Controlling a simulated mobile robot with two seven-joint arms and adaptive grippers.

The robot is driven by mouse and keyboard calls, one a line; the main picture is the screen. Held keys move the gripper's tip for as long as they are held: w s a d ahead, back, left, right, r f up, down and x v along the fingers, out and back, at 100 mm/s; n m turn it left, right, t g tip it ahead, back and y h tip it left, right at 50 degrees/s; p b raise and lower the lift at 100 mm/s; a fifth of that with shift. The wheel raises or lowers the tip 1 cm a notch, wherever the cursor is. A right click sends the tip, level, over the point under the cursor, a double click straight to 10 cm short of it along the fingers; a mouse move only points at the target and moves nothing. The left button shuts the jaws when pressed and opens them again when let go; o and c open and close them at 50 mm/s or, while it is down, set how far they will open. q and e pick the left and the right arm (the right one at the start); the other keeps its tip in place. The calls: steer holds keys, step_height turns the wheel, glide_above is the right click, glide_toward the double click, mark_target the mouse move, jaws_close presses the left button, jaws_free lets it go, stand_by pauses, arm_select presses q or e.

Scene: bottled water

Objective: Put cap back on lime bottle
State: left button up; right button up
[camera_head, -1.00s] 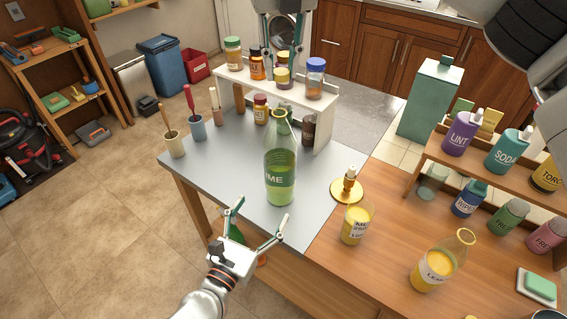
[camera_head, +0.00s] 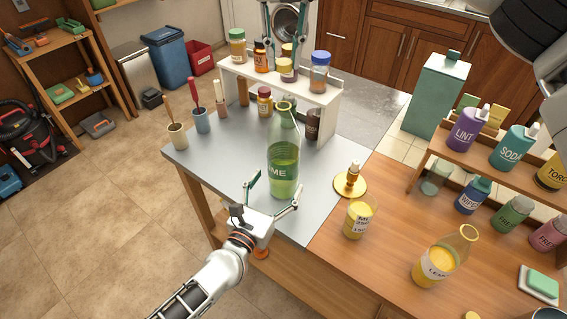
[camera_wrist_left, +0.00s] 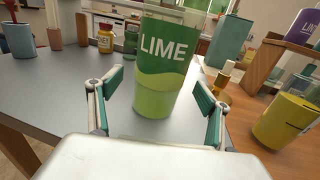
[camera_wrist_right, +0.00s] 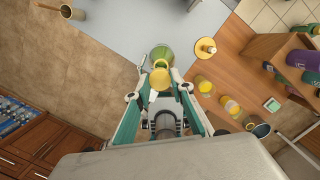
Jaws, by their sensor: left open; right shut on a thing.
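The lime bottle (camera_head: 284,165) stands upright and open on the grey tabletop (camera_head: 220,165), with green liquid in its lower part. In the left wrist view the bottle (camera_wrist_left: 163,60) is centred between my open left fingers (camera_wrist_left: 158,95), apart from both. My left gripper (camera_head: 272,192) is low, at the near side of the bottle. My right gripper (camera_head: 284,45) points down at the top of the head view. In the right wrist view its fingertips are shut on a round yellow cap (camera_wrist_right: 160,79). The bottle's mouth (camera_wrist_right: 161,63) shows just past the cap.
A white shelf (camera_head: 327,105) with several jars stands behind the bottle. Cups with tools stand at the left. A brass dish (camera_head: 350,190), a yellow bottle (camera_head: 358,218) and a lemon bottle (camera_head: 437,262) stand to the right. The grey top is clear around the lime bottle's base.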

arm_select(q)
steer(key=shift+x, duration=2.5)
steer(key=c, duration=1.7)
arm_select(e)
glide_above(284, 99)
steer(key=shift+s+f, duration=0.15)
steer(key=shift+f, duration=2.35)
steer(key=shift+f, duration=0.1)
steer(key=shift+f, duration=0.8)
steer(key=shift+f, duration=0.55)
